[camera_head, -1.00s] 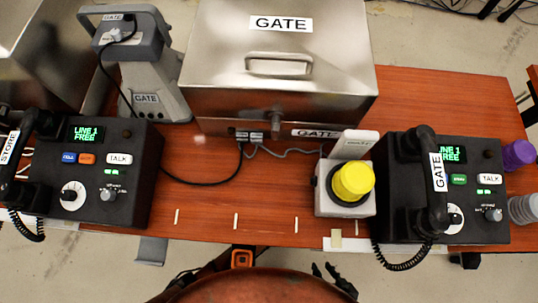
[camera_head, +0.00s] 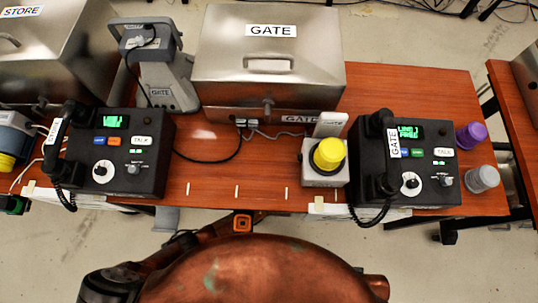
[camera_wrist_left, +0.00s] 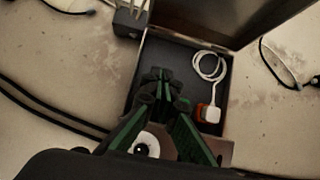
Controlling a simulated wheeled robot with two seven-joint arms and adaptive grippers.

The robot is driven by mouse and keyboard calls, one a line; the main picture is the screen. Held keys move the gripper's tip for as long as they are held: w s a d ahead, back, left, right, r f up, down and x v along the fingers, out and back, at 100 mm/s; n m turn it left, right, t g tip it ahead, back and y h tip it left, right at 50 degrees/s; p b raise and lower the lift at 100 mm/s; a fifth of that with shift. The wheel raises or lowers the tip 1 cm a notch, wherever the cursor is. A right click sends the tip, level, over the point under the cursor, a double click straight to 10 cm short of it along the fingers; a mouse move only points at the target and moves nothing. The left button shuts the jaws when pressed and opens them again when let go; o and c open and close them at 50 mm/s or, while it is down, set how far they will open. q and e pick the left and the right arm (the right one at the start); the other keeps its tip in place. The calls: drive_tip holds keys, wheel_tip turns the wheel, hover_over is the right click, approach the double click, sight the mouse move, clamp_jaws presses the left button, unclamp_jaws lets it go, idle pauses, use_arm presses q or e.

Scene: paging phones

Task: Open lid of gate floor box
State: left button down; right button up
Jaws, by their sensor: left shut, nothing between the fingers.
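In the left wrist view an open box (camera_wrist_left: 143,60) with dark inside walls stands on pale floor, its lid (camera_wrist_left: 235,18) raised. It holds a coiled white cable (camera_wrist_left: 210,66) with a white plug and an orange part. I see no label on it, so I cannot tell whether it is the gate floor box. My left gripper (camera_wrist_left: 157,80) is shut and empty, its green and black fingers over the near part of the box. Touching cannot be told. In the head view a metal box labelled GATE (camera_head: 225,60) stands on the table with its lid closed. My right gripper is out of view.
The table (camera_head: 430,90) also carries two black phones (camera_head: 120,178) (camera_head: 450,190), a grey GATE stand (camera_head: 170,75), a yellow button (camera_head: 328,153) and a STORE box (camera_head: 55,55). In the left wrist view dark cables (camera_wrist_left: 50,118) lie on the floor to the left.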

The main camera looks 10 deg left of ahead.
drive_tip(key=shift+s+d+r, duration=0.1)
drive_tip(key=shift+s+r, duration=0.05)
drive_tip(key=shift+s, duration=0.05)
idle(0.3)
